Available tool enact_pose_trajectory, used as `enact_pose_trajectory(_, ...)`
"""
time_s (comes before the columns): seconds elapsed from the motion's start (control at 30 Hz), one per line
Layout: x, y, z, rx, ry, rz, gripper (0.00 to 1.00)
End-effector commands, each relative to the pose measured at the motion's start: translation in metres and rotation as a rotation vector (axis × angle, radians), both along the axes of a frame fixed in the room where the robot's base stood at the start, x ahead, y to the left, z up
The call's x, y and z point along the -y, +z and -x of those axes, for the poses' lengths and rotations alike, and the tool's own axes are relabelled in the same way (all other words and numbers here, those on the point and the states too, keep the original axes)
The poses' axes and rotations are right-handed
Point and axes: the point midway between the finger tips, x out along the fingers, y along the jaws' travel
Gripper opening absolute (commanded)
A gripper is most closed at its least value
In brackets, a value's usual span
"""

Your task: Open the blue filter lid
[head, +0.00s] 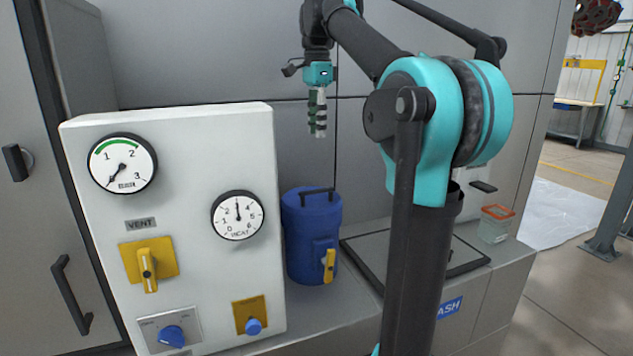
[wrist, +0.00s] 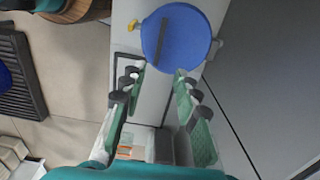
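The blue filter canister (head: 311,240) stands upright on the grey counter, just right of the white gauge panel. Its round blue lid (head: 303,200) is on top and carries a dark bar handle (head: 317,191). A yellow latch (head: 329,265) sits on the canister's front. In the wrist view the lid (wrist: 185,40) lies beyond my fingertips, with the handle (wrist: 161,40) across it and the yellow latch (wrist: 134,25) at its left edge. My gripper (head: 318,130) hangs above the lid, apart from it. In the wrist view its fingers (wrist: 159,73) are spread and hold nothing.
The white panel (head: 190,290) with dials, yellow valves and blue knobs stands close on the left. A dark-rimmed tray area (head: 462,258) and a clear box with an orange lid (head: 496,225) are on the counter at right. Grey cabinet walls (head: 220,50) rise behind.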

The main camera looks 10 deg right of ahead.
Motion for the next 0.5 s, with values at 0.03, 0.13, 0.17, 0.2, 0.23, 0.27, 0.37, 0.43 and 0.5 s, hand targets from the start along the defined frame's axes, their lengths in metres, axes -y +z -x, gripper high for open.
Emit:
enact_pose_trajectory(0.03, 0.0, -0.008, 0.0, 0.0, 0.0, 0.0, 0.31)
enact_pose_trajectory(0.13, 0.0, -0.026, 0.0, 0.001, 0.001, 0.0, 0.31)
enact_pose_trajectory(0.17, 0.0, -0.032, 0.0, 0.001, 0.001, 0.0, 0.31)
enact_pose_trajectory(0.2, 0.0, -0.04, 0.0, 0.001, 0.001, 0.0, 0.31)
enact_pose_trajectory(0.23, 0.0, -0.046, 0.001, 0.001, 0.001, 0.0, 0.31)
enact_pose_trajectory(0.27, 0.0, -0.052, 0.0, 0.001, 0.001, 0.0, 0.31)
enact_pose_trajectory(0.37, 0.0, -0.072, 0.0, 0.001, 0.002, 0.0, 0.31)
enact_pose_trajectory(0.43, 0.0, -0.086, 0.0, 0.001, 0.002, 0.0, 0.31)
enact_pose_trajectory(0.5, 0.0, -0.1, 0.0, 0.001, 0.002, 0.0, 0.31)
